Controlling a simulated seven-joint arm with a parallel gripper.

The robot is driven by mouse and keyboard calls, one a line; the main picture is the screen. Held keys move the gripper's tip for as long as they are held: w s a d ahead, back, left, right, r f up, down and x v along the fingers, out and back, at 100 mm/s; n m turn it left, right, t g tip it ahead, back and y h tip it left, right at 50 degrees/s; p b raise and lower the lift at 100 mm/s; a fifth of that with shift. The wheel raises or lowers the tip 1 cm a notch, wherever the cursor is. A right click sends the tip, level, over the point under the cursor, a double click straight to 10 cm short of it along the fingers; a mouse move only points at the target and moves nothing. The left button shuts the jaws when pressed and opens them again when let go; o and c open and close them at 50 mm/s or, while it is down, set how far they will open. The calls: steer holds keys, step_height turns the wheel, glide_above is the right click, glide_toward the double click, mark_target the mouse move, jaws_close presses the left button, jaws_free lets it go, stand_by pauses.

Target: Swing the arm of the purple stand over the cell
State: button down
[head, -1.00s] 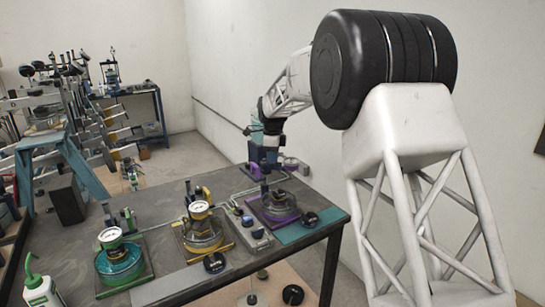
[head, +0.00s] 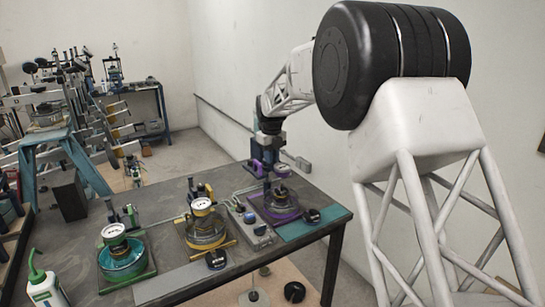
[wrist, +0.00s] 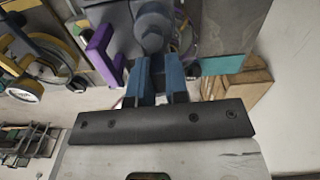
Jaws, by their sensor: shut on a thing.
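The purple stand (head: 262,214) is at the right end of the table, its purple base under a round glass cell (head: 284,206). A small dark round part (head: 281,191) shows above the cell. My gripper (head: 267,180) is low at the cell's left back side. In the wrist view my blue fingers (wrist: 159,78) are shut on a grey part of the stand's arm (wrist: 151,30), close to a large grey rounded bolt head. A purple bracket (wrist: 99,52) is left of the fingers. The fingers hide much of the arm, so I cannot tell how far it lies over the cell.
A yellow stand (head: 184,237) and a green stand (head: 108,284), each with a white dial, stand to the left. A grey block with knobs (head: 250,228) lies close to the purple stand. A black disc (head: 311,216) rests on the teal mat (head: 318,227).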

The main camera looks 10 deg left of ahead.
steer(key=shift+r+m, duration=0.1)
steer(key=shift+m, duration=0.2)
steer(key=c, duration=1.1)
jaws_free()
steer(key=shift+r, duration=3.85)
steer(key=shift+s, duration=0.1)
